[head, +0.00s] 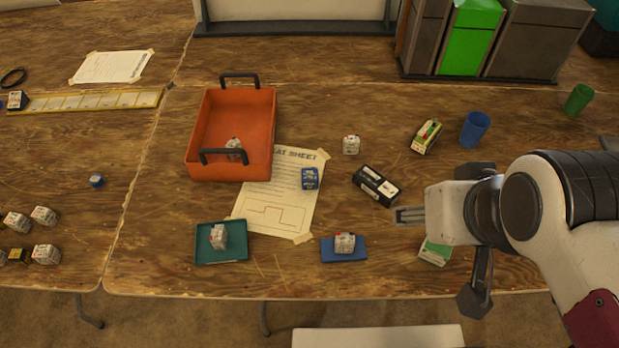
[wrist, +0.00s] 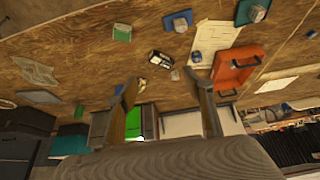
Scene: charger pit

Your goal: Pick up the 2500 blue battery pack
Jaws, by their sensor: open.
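A blue battery pack (head: 310,178) with a pale label sits upright on the paper sheet, right of the orange tray, in the head view. It also shows small in the wrist view (wrist: 196,58), beside the sheet's edge; its number is not readable. A smaller blue block (head: 97,180) lies far left on the other table. My gripper is open and empty in the wrist view (wrist: 162,88), fingers wide apart, above the table and away from the pack. In the head view my arm is at the right, well right of the pack.
The orange tray (head: 196,140) has raised handles and holds a white pack. A black box (head: 376,186), a white pack (head: 351,144), a blue mat (head: 328,252) and a teal tray (head: 206,256) surround the sheet (head: 300,215). A blue cup (head: 475,129) stands farther right.

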